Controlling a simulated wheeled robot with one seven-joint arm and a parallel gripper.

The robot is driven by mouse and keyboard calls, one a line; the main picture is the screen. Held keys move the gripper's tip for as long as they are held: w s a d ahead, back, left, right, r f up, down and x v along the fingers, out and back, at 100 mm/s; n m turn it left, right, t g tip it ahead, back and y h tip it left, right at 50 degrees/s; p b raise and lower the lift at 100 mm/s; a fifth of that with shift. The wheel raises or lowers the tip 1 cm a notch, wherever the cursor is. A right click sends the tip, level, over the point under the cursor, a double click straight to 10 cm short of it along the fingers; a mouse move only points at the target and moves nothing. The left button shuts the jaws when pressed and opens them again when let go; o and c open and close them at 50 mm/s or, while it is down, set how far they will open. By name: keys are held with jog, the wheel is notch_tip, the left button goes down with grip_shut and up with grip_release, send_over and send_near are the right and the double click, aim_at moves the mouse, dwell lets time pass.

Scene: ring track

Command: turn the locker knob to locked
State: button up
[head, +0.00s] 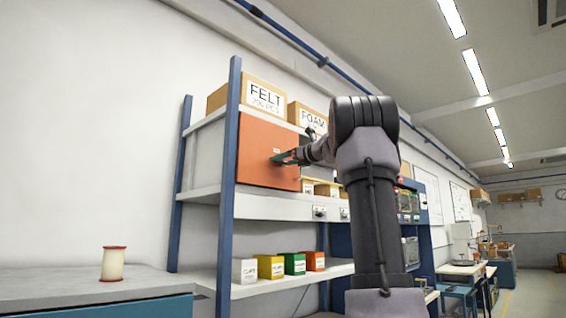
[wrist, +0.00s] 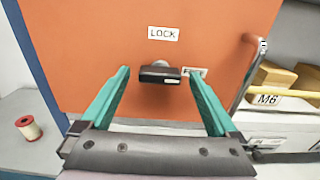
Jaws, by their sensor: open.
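The locker is an orange door (head: 262,150) on the blue-posted shelf in the head view. It fills most of the wrist view (wrist: 90,40). A dark knob (wrist: 160,73) with a small pale mark at its right end sits on the door below a LOCK label (wrist: 163,33). The knob's bar lies about level. My gripper (wrist: 153,75) has two green fingers, open, one on each side of the knob and apart from it. In the head view my gripper (head: 283,159) is at the orange door, and the knob cannot be made out there.
A second small label (wrist: 195,71) is right of the knob, partly hidden by a finger. A door handle (wrist: 245,70) and boxes (wrist: 270,80) are at the right. A spool (head: 113,264) stands on the grey counter. Coloured bins (head: 270,266) sit on the lower shelf.

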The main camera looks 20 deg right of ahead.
jog(key=shift+w+a, duration=0.15)
jog(key=shift+w, duration=0.1)
jog(key=c, duration=1.4)
